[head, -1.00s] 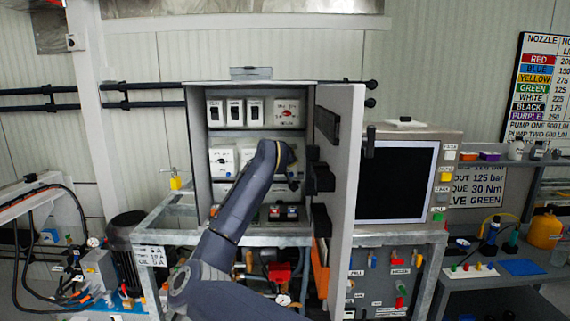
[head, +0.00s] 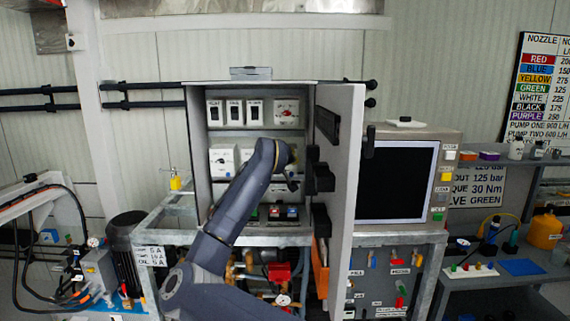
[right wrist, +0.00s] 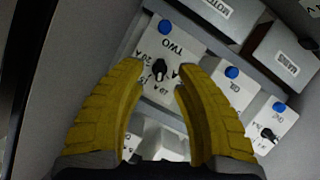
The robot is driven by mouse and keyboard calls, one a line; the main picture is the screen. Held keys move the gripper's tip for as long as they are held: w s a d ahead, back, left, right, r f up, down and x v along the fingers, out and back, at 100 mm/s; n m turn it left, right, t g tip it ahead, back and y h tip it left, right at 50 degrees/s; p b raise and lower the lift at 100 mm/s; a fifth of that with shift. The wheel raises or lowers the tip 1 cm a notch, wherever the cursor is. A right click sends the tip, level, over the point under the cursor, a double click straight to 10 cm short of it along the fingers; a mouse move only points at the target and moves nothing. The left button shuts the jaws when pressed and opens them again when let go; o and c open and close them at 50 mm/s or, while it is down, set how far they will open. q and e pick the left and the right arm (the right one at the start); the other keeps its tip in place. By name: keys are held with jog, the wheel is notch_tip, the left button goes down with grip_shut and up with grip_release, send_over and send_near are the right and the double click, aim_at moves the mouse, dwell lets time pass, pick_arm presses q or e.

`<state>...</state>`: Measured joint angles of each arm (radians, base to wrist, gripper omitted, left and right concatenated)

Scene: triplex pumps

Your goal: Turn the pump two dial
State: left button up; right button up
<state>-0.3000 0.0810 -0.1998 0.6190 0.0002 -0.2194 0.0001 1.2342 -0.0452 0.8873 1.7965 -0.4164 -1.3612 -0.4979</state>
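In the right wrist view, the pump two dial is a white box marked TWO (right wrist: 172,52) with a small black knob (right wrist: 160,69) and a blue button at its top. My right gripper (right wrist: 159,72) is open, its yellow fingers on either side of the knob, with visible gaps between knob and fingers. In the head view, my right arm reaches into the grey cabinet (head: 198,140). There the gripper is mostly hidden by the wrist, and I cannot make out the TWO box. My left gripper is not in view.
Beside the TWO box are more white boxes (right wrist: 233,88) with blue buttons. The open cabinet door (head: 347,190) stands close right of my arm, with black blocks (head: 320,178) on its inner side. Switches (head: 292,212) sit on the cabinet's lower shelf. A monitor (head: 397,180) is farther right.

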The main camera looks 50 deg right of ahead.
jog(key=v, duration=0.9)
jog(key=shift+s+a+r, duration=0.15)
jog(key=shift+a, duration=0.15)
